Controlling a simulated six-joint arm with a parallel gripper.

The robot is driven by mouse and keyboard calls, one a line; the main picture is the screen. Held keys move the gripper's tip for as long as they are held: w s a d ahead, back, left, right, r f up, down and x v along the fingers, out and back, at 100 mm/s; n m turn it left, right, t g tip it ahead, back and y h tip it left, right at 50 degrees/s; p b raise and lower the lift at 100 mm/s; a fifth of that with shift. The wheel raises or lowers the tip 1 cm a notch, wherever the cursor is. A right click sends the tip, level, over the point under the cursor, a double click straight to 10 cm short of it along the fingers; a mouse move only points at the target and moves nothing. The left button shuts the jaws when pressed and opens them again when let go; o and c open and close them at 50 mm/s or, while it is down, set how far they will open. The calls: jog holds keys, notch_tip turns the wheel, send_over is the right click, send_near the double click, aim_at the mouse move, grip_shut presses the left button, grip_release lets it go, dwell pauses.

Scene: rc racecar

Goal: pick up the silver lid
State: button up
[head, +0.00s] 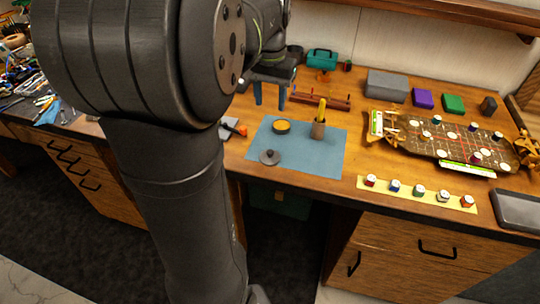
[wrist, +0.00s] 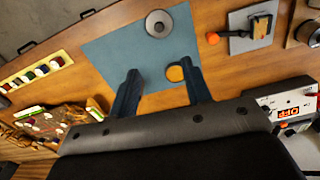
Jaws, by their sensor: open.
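The silver lid (head: 269,157) is a grey disc with a small knob, lying on the blue mat (head: 315,155) near its front left edge. In the wrist view the lid (wrist: 159,23) is at the top, ahead of my fingers and apart from them. My gripper (head: 270,99) is open with blue fingers pointing down, behind and above the mat. In the wrist view my gripper (wrist: 160,67) has nothing between its spread fingers. A round dark container with a yellow top (head: 281,126) stands on the mat behind the lid; my right finger partly hides it in the wrist view.
A brown cup holding yellow items (head: 319,125) stands on the mat to the right.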

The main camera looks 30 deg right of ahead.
aim_at(270, 151)
notch_tip(270, 151, down, 17)
jog(key=shift+s+a+f, duration=0.1)
jog(key=shift+s+f, duration=0.05)
jog(key=shift+f, duration=0.05)
grip_shut()
dwell(0.5)
